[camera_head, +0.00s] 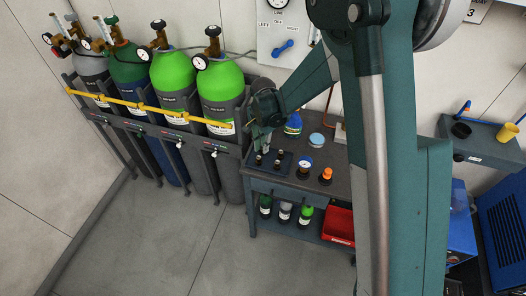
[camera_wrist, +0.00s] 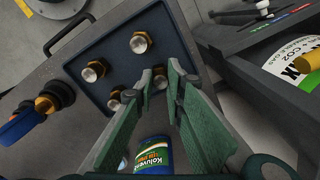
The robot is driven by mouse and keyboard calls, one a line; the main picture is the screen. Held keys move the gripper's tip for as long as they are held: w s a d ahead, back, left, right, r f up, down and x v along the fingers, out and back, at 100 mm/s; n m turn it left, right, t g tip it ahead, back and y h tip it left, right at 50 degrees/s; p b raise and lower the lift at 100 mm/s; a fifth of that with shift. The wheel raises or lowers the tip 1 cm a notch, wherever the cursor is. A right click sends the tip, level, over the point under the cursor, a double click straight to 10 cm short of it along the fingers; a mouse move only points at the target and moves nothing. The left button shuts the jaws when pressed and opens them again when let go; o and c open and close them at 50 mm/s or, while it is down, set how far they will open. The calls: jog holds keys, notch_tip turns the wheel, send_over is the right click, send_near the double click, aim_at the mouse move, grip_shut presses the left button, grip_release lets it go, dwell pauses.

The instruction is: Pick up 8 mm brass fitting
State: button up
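Several brass fittings with silvery ends stand in a dark tray (camera_wrist: 112,54) in the wrist view. One brass fitting (camera_wrist: 140,42) is at the far side, another brass fitting (camera_wrist: 94,71) is at the left, and a third brass fitting (camera_wrist: 160,76) shows in the gap between my fingertips. Another is partly hidden behind my left finger. I cannot tell which is the 8 mm one. My gripper (camera_wrist: 161,78) is open with green fingers over the tray, nothing visibly held. In the head view the tray (camera_head: 283,171) sits on the cart top, with my gripper (camera_head: 262,143) just above it.
A blue labelled bottle (camera_wrist: 154,154) stands close under my gripper. Green gas cylinders (camera_head: 219,88) in a rack stand left of the cart. Bottles and a red bin (camera_head: 339,224) fill the lower shelf.

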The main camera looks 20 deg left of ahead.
grip_shut()
notch_tip(320, 180, up, 10)
dwell(0.8)
